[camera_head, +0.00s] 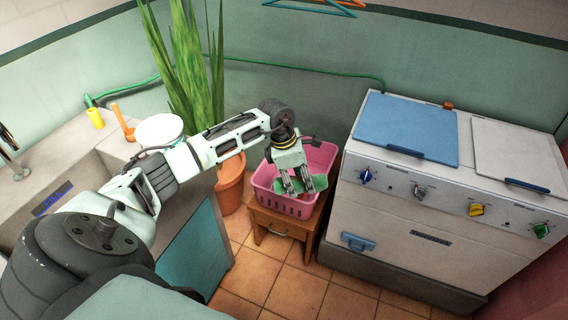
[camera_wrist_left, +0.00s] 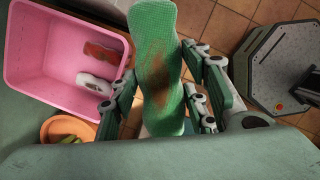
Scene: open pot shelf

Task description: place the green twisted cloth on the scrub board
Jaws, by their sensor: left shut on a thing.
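The green twisted cloth (camera_head: 319,184) is held in my left gripper (camera_head: 297,187), above the pink basket. In the left wrist view the cloth (camera_wrist_left: 155,45) is long, slightly waisted and brown-stained, lying between the two fingers of the left gripper (camera_wrist_left: 158,82). The gripper is shut on it, and the cloth sticks out past the fingers. I cannot make out a scrub board for certain in either view. My right gripper is not in view.
The pink basket (camera_head: 322,160) stands on a small wooden stool (camera_head: 270,222); a red item (camera_wrist_left: 103,52) and a white item (camera_wrist_left: 95,82) lie inside. A potted plant (camera_head: 231,185) stands left of it, a white-and-blue washing machine (camera_head: 385,215) right. A sink counter (camera_head: 72,150) is at left.

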